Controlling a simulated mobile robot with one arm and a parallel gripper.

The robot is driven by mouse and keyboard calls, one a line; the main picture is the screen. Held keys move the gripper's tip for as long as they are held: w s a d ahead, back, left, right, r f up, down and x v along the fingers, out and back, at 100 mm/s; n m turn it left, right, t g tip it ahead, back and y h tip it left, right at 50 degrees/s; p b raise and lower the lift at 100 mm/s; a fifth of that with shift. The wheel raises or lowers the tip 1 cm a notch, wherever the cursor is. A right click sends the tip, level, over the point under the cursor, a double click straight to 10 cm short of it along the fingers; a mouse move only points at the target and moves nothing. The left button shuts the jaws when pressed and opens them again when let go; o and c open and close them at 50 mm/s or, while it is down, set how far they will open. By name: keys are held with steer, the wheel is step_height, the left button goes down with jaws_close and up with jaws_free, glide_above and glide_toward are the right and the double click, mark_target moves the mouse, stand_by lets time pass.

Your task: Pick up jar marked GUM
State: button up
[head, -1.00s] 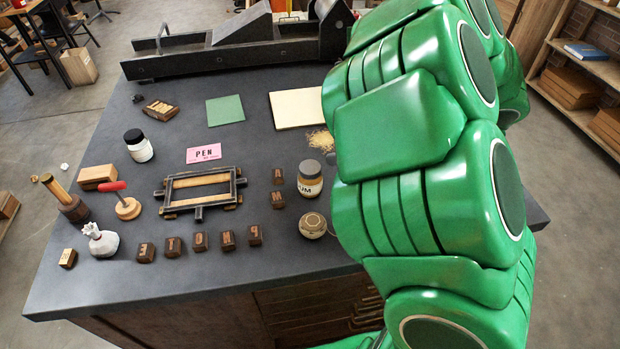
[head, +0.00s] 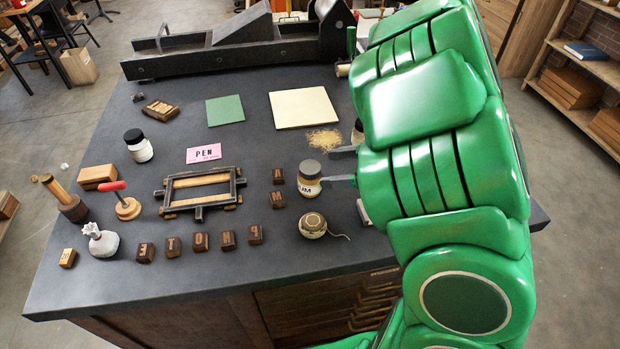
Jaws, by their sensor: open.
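The jar marked GUM (head: 309,187) stands upright on the dark worktop, right of the middle. It has a dark grey lid and a pale label with "UM" readable. My gripper (head: 327,165) is just right of the jar, its two grey fingers pointing left and spread apart. The nearer finger's tip meets the jar's right edge in the picture; I cannot tell whether it touches. The farther finger lies up and to the right of the lid. The jar is not between the fingers. My green arm hides the right part of the worktop.
A twine ball (head: 312,225) sits just in front of the jar, and letter blocks (head: 278,199) stand to its left. Straw-like shreds (head: 323,140) lie behind it. Another jar (head: 357,132) is partly hidden by my arm. A metal frame (head: 201,193) lies left.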

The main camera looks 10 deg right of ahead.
mark_target(319, 168)
steer(key=shift+w+x, duration=0.1)
steer(key=shift+x, duration=1.75)
steer(key=shift+w+x, duration=0.15)
steer(key=shift+x, duration=1.7)
steer(key=shift+d+f, duration=0.15)
steer(key=shift+c, duration=0.3)
steer(key=c, duration=1.2)
